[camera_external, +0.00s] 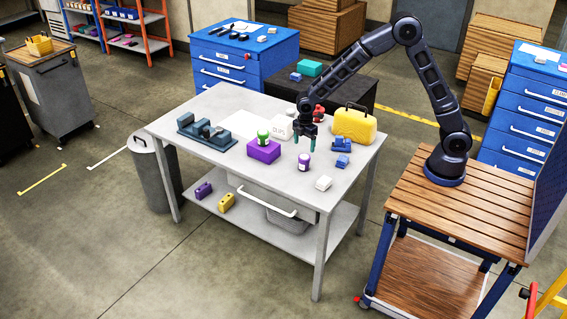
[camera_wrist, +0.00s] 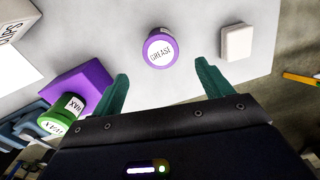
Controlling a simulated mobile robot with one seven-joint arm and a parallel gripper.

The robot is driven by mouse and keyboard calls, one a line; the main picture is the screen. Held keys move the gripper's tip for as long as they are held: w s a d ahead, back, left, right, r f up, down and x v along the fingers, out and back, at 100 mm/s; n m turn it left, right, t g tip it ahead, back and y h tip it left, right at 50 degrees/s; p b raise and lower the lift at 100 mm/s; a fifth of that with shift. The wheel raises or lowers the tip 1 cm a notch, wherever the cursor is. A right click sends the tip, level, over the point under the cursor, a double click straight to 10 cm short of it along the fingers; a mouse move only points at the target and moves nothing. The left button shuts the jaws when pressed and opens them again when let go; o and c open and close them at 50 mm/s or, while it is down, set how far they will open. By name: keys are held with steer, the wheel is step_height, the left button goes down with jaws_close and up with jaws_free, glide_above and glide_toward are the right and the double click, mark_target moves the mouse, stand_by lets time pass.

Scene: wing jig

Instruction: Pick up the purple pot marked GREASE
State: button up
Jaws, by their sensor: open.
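The purple pot marked GREASE (camera_wrist: 160,49) stands on the grey table, its white-topped lid facing the wrist camera. It also shows in the external view (camera_external: 304,162), near the front right of the table. My gripper (camera_wrist: 162,82) is open and empty. In the wrist view the pot appears just beyond the two green fingertips, roughly centred between them. In the external view my gripper (camera_external: 305,143) hangs above the table, behind the pot and apart from it.
A purple block (camera_external: 263,150) with a green WAX pot (camera_external: 263,137) on it stands left of the GREASE pot. A white block (camera_external: 323,183) lies to its right front. Blue parts (camera_external: 342,145) and a yellow case (camera_external: 355,125) stand further right. The table's front edge is close.

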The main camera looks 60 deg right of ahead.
mark_target(303, 157)
step_height(303, 157, down, 11)
steer(key=shift+s+a+r, duration=0.1)
steer(key=shift+r, duration=0.05)
stand_by(0.5)
steer(key=shift+c, duration=0.5)
steer(key=c, duration=1)
